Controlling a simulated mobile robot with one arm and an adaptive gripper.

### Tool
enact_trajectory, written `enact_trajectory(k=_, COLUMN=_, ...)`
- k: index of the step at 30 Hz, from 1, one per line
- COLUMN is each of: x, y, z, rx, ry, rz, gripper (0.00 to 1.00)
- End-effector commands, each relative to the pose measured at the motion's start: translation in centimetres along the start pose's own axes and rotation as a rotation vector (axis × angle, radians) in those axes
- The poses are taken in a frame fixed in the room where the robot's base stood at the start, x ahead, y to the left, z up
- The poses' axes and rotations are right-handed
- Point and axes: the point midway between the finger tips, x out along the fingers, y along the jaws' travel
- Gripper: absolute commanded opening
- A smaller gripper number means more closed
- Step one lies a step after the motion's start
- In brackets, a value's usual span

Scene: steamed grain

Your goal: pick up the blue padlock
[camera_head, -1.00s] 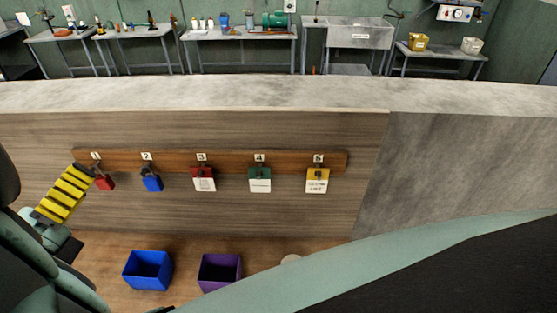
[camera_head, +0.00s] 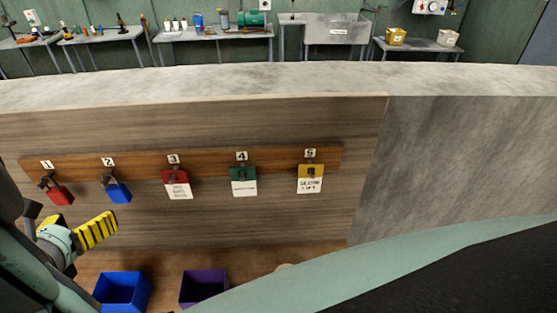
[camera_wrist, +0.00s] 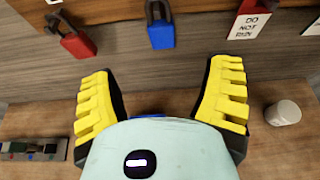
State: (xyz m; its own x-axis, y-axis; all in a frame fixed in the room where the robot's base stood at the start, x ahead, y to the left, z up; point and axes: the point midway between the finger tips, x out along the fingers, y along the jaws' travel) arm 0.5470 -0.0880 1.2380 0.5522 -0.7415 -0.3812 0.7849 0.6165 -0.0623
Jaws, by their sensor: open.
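The blue padlock (camera_head: 119,192) hangs on the hook under label 2 of a wooden rail. In the wrist view the blue padlock (camera_wrist: 161,35) is at the top, beyond the fingers and roughly centred between them. My gripper (camera_head: 112,222), with yellow ribbed fingers, is just below the padlock in the head view and apart from it. In the wrist view my gripper (camera_wrist: 165,85) has its two fingers wide apart with nothing between them.
A red padlock (camera_head: 60,194) hangs at label 1, left of the blue one. Red, green and yellow tagged items hang to the right on the rail (camera_head: 205,167). A blue bin (camera_head: 122,291) and a purple bin (camera_head: 203,287) stand below. A white cylinder (camera_wrist: 286,113) is at right.

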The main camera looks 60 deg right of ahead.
Motion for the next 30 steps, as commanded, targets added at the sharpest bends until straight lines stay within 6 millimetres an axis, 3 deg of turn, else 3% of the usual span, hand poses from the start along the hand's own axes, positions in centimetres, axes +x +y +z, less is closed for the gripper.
enact_trajectory(k=21, x=5.7, y=-0.2, z=-0.1, rx=0.002, ry=0.003, rz=-0.008, gripper=0.78)
enact_trajectory(k=30, x=6.8, y=-0.3, z=0.0, rx=0.002, ry=0.002, rz=-0.008, gripper=0.78)
